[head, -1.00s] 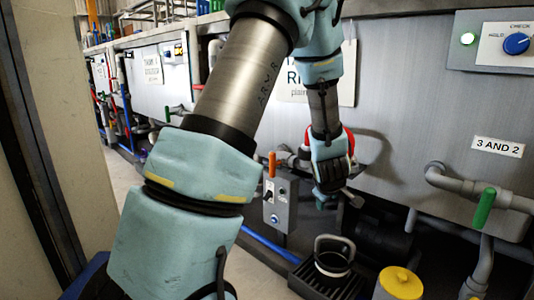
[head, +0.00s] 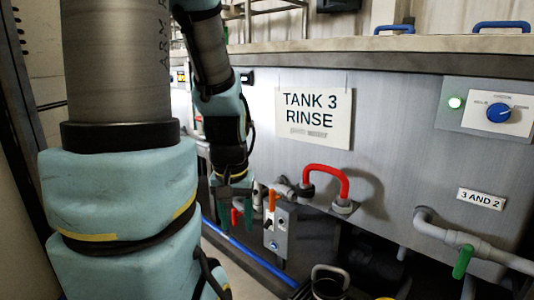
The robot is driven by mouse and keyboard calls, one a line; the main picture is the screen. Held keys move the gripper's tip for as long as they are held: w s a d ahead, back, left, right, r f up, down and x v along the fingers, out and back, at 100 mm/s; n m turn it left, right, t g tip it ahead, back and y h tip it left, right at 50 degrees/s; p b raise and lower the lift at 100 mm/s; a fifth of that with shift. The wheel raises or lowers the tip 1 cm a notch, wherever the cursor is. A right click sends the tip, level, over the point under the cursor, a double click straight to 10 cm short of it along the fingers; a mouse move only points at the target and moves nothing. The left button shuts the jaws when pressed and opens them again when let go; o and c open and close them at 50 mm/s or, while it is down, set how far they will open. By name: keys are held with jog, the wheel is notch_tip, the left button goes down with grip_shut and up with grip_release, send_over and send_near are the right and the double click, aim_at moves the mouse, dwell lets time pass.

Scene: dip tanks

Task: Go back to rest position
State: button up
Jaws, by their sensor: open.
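My arm hangs down on the left side of the head view, clad in pale blue covers. My gripper (head: 235,200) points downward in front of the tank's lower left part, left of a small grey switch box (head: 280,232). A red loop-shaped handle (head: 330,172) on the pipework stands to the right, clear of my gripper.
The tank front bears a sign reading "TANK 3 RINSE" (head: 315,118). At right are a panel with a blue knob (head: 499,113) and a green-handled valve (head: 463,262) on grey pipes. An orange lever (head: 271,201) is close beside my gripper. A blue pipe (head: 247,252) runs low.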

notch_tip(320, 180, up, 28)
jog(key=p, duration=2.5)
jog(key=shift+f, duration=0.2)
